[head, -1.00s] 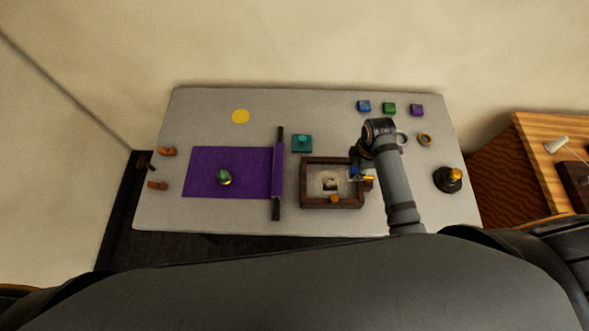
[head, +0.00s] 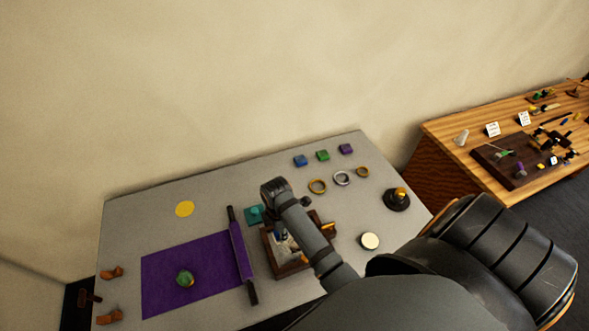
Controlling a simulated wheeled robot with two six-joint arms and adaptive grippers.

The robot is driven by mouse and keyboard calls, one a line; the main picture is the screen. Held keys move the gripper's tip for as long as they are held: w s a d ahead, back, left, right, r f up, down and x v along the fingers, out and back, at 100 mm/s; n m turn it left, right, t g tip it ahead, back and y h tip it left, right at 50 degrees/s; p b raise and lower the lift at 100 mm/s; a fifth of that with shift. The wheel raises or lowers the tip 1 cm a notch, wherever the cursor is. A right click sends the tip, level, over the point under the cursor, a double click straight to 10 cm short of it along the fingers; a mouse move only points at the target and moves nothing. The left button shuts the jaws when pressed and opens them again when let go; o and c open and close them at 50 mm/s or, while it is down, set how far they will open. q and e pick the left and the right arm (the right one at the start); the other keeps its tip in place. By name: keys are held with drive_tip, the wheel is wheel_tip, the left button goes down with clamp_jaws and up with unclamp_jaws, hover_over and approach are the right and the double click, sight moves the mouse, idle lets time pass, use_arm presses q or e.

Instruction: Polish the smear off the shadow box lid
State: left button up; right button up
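The shadow box (head: 268,256) is a dark wooden frame with a pale inside, lying on the grey table. My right arm crosses over it, so much of its lid is hidden and I cannot make out a smear. My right gripper (head: 281,234) is mostly hidden under the arm's wrist, over the box's left part. I cannot tell whether it is open or shut, or whether it touches the lid. A small orange piece (head: 328,226) shows at the box's right side. My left gripper is not in view.
A purple mat (head: 160,265) with a dark-ended roll and a green ball (head: 185,278) lies left of the box. A teal block (head: 254,216) stands behind it. A round cream disc (head: 369,241), several rings and a black stand (head: 397,203) are on the right.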

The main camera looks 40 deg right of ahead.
drive_tip(key=shift+w+a+f, duration=0.1)
drive_tip(key=shift+a+f, duration=0.05)
drive_tip(key=shift+a, duration=0.45)
drive_tip(key=shift+d+f, duration=0.2)
drive_tip(key=shift+f, duration=1.65)
drive_tip(key=shift+f, duration=0.65)
idle(0.6)
drive_tip(key=o, duration=0.3)
clamp_jaws()
drive_tip(key=shift+f, duration=0.1)
drive_tip(key=shift+d, duration=0.1)
idle(1.0)
